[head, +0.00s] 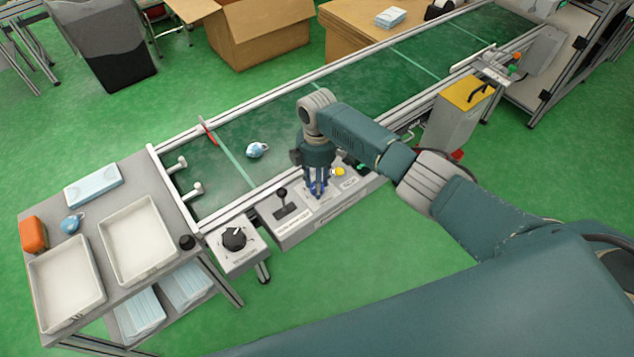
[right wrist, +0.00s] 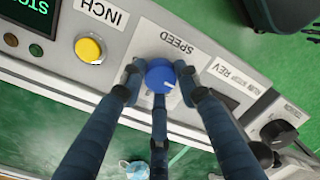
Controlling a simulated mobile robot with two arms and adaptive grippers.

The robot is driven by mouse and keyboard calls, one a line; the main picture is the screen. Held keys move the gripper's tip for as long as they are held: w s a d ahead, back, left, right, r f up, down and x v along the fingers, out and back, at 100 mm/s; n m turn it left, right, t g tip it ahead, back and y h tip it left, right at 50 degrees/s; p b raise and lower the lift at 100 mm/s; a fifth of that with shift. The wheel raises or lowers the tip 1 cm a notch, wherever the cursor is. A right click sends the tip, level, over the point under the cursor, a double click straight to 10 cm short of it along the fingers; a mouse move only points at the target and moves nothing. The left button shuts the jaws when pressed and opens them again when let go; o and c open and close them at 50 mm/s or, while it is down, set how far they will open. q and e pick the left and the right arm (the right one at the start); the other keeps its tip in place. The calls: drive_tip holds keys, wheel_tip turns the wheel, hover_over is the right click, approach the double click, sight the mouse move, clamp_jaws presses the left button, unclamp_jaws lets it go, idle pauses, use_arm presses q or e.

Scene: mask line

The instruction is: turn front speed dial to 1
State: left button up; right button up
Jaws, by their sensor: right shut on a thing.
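The blue front speed dial (right wrist: 160,73) sits on the grey control panel (right wrist: 135,50), beside the printed word SPEED. My right gripper (head: 317,192) comes down on the panel from above in the head view. In the right wrist view its three dark fingers (right wrist: 160,85) are closed around the dial and touch its sides. A short white mark shows on the dial's lower right. The scale numbers are hidden or too small to read. My left gripper is not in view.
A yellow INCH button (right wrist: 88,49) lies to one side of the dial, and a black lever (head: 283,199) to the other. A separate box with a large black knob (head: 234,238) stands left. The green conveyor (head: 380,85) runs behind, with a blue mask (head: 257,150) on it.

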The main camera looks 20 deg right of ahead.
drive_tip(key=o, duration=1.2)
drive_tip(key=shift+s+d+f, duration=0.15)
drive_tip(key=shift+s+d, duration=0.05)
drive_tip(key=shift+c, duration=0.2)
drive_tip(key=shift+w, duration=0.1)
drive_tip(key=shift+r, duration=0.25)
drive_tip(key=shift+w+a+r, duration=0.1)
drive_tip(key=shift+w+r, duration=0.05)
drive_tip(key=shift+r, duration=0.25)
wheel_tip(320, 180, up, 11)
drive_tip(key=shift+w+d, duration=0.15)
drive_tip(key=shift+d, duration=0.05)
drive_tip(key=shift+f, duration=0.1)
